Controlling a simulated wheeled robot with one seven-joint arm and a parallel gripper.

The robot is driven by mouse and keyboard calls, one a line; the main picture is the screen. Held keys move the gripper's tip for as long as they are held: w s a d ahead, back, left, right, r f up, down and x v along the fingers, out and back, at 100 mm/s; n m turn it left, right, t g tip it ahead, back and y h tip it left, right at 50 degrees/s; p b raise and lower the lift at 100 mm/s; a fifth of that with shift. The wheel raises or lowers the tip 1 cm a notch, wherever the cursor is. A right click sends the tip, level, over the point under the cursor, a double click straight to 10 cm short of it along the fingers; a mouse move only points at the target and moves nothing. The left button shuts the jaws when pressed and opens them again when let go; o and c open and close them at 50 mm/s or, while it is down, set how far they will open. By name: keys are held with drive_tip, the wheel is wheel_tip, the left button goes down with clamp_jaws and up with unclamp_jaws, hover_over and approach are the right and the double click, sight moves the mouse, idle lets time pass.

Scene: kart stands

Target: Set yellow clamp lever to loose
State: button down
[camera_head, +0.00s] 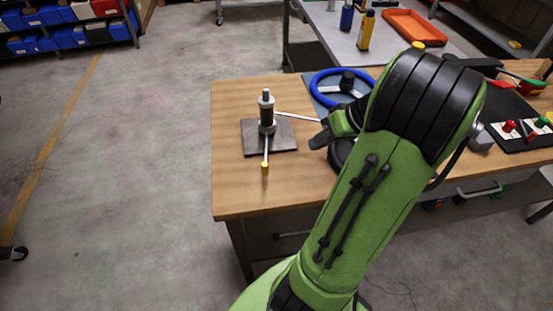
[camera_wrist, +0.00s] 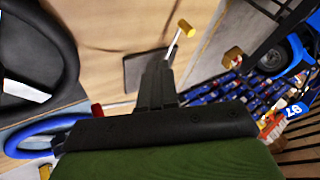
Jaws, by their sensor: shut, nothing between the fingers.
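The yellow-tipped clamp lever (camera_head: 266,152) is a pale rod reaching from the base of a dark upright post (camera_head: 266,113) toward the table's front edge. The post stands on a dark square plate (camera_head: 250,141). In the wrist view, the lever's yellow tip (camera_wrist: 186,28) shows beyond my fingers. A second pale lever (camera_head: 296,117) points right toward my gripper; a red tip (camera_wrist: 97,110) shows at left in the wrist view. My gripper (camera_head: 318,139) is shut and empty, right of the post and apart from the yellow lever. In the wrist view, my fingers (camera_wrist: 157,82) hide the post.
A blue ring-shaped wheel (camera_head: 317,88) lies behind my gripper on the wooden table (camera_head: 232,185). A board with red and green knobs (camera_head: 509,126) is at the right. The table's left and front edges are near the plate. Floor at left is free.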

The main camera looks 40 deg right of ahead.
drive_tip(key=b+x, duration=0.4)
drive_tip(key=x, duration=0.6)
drive_tip(key=shift+w+f, duration=0.1)
drive_tip(key=shift+f, duration=0.25)
drive_tip(key=a, duration=0.1)
drive_tip(key=w+a+b, duration=0.1)
drive_tip(key=shift+a+r, duration=0.25)
drive_tip(key=shift+a, duration=0.1)
drive_tip(key=shift+w+a+r, duration=0.1)
drive_tip(key=shift+w+a, duration=0.1)
drive_tip(key=shift+a, duration=0.25)
drive_tip(key=shift+w, duration=0.1)
